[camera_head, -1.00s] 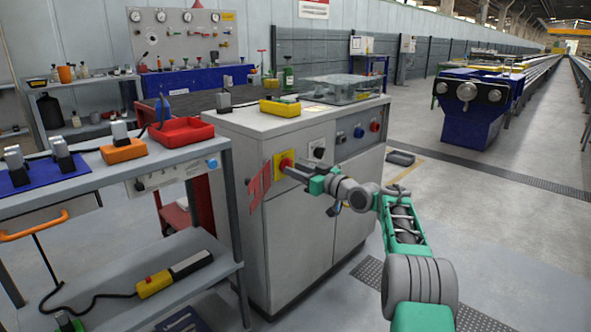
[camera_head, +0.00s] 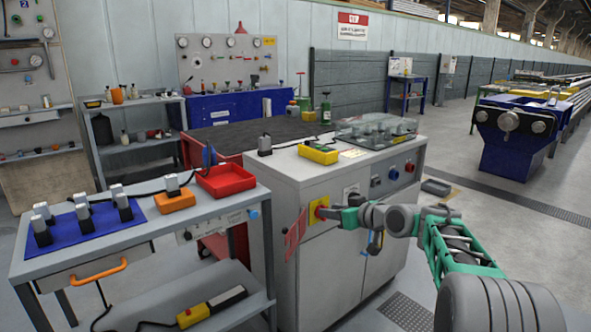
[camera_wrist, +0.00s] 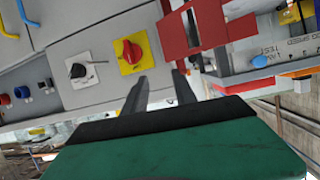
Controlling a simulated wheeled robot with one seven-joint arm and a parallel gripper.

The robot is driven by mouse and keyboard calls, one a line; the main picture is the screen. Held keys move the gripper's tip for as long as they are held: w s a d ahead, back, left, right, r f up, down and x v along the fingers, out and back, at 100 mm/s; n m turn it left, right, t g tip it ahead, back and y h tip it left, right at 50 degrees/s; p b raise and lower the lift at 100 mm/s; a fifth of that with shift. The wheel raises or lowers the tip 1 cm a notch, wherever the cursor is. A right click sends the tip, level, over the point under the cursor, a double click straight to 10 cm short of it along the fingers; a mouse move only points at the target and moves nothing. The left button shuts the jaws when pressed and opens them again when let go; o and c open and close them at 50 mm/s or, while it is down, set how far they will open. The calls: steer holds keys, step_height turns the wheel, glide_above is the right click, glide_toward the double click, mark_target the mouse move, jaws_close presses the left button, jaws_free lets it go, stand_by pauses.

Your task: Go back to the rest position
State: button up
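My gripper (camera_head: 330,213) is at the front of the grey cabinet (camera_head: 330,262), close to a red rotary knob on a yellow plate (camera_head: 317,208). In the wrist view the two fingers of my gripper (camera_wrist: 160,76) stand apart with nothing between them. The red knob (camera_wrist: 131,51) is beyond the fingertips and a little to the left, apart from them in that view. My arm reaches in from the lower right. In the head view the gripper partly hides the knob, and contact cannot be told there.
A red slotted plate (camera_head: 295,235) sticks out beside the knob; it shows close to the fingers in the wrist view (camera_wrist: 203,28). A black knob (camera_wrist: 79,70) is on the same panel. A grey workbench (camera_head: 150,232) stands left. Floor is open at right.

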steer(key=s+a+r+m+g+h+p, duration=0.1)
steer(key=s+a+r+g+h+p, duration=0.15)
steer(key=s+r+p, duration=0.6)
steer(key=s+d+r+m+g+h+p, duration=0.1)
steer(key=s+r+m+g+h+p, duration=0.1)
steer(key=s+p, duration=0.6)
steer(key=s+d+r+m+g+h+p, duration=0.2)
steer(key=s+p, duration=0.5)
steer(key=s, duration=1.5)
steer(key=shift+s+r+m+g+h+p, duration=0.3)
steer(key=shift+r+m+g+h+p, duration=0.15)
steer(key=shift+g, duration=0.6)
